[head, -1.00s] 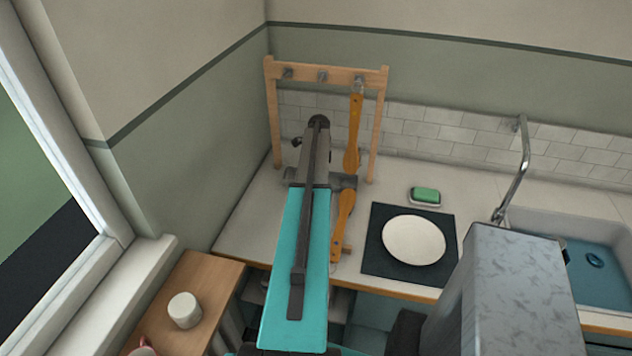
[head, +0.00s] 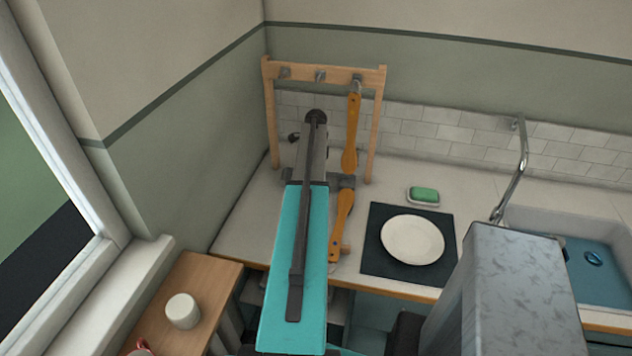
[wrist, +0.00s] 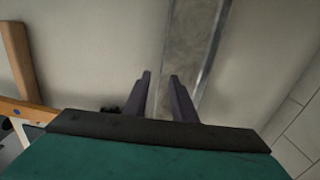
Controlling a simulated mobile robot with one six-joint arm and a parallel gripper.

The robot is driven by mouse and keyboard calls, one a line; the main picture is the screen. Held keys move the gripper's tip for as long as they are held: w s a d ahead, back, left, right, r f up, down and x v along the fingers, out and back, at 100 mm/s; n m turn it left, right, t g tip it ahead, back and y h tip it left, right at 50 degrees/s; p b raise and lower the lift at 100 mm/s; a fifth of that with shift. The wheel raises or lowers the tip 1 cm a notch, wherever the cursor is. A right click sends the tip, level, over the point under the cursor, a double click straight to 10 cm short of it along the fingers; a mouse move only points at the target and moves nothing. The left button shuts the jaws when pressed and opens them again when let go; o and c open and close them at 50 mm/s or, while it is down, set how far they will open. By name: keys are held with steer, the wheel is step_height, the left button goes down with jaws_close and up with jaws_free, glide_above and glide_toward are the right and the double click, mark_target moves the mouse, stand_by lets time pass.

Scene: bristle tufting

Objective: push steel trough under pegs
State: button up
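A wooden rack (head: 330,74) with three metal pegs stands at the back of the counter. An orange-handled tool (head: 350,135) hangs from its right peg; the other two pegs look empty. The steel trough (wrist: 193,50) shows in the wrist view as a long grey channel with bright edges, running away from my gripper (wrist: 161,75). My two dark fingers are apart, with the trough's near part showing between them. I cannot tell whether they touch it. In the head view my arm hides the trough and my fingertips.
Another orange-handled tool (head: 342,225) lies on the counter right of my arm. A white plate (head: 412,239) on a dark mat (head: 380,265), a green soap (head: 425,194) and a sink (head: 560,222) are farther right. A wall is close on the left.

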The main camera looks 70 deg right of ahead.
steer(key=shift+r+b, duration=0.85)
steer(key=shift+r, duration=1.95)
